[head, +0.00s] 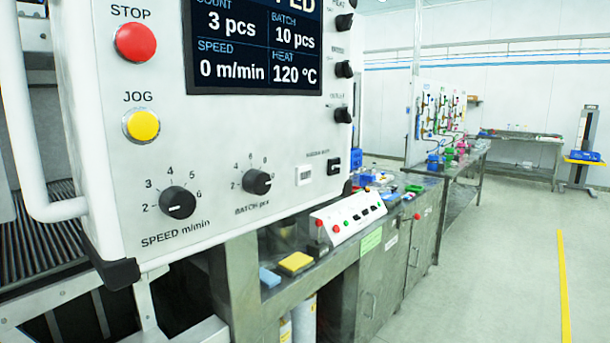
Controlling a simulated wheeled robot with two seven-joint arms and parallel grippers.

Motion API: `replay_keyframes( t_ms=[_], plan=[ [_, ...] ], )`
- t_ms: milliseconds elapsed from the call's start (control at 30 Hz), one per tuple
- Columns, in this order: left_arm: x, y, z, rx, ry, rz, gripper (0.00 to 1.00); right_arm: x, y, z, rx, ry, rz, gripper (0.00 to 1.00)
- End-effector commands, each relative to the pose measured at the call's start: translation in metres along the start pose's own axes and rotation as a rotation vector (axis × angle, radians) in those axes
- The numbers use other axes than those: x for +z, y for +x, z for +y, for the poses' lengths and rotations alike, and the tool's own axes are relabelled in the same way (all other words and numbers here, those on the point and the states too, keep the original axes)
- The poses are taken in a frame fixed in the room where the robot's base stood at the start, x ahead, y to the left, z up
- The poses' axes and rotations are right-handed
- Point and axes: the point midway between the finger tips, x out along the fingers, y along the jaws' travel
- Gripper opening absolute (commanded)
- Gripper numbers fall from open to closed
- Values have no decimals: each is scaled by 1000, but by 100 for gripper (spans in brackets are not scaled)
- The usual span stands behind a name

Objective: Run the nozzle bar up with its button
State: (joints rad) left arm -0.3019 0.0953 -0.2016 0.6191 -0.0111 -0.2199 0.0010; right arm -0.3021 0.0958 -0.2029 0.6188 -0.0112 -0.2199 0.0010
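No nozzle bar and no button labelled for one can be made out. A large white control box (110,75) fills the upper left. It carries a red STOP button (134,42) and a yellow JOG button (141,126). Farther off, a low sloped white console (346,220) on the bench has red and green buttons and small dark switches; its labels are too small to read. Neither of my grippers is in view.
The box's screen (256,45) reads 3 pcs, 0 m/min and 120 °C. A white tube handle (22,130) stands off its left side. Yellow (296,262) and blue (269,277) blocks lie on the metal bench. Open floor (500,270) lies right, with a yellow line (563,285).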

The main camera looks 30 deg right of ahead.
Motion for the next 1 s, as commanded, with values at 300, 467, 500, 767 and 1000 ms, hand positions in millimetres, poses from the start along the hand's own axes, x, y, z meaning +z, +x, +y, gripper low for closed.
replay_keyframes(
  t_ms=[300,467,500,767,1000],
  plan=[
    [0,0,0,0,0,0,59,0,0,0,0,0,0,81],
    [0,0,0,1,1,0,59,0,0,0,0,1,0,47],
    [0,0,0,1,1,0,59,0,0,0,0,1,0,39],
    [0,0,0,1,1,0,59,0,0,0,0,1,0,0],
    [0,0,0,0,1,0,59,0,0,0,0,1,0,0]
  ],
)
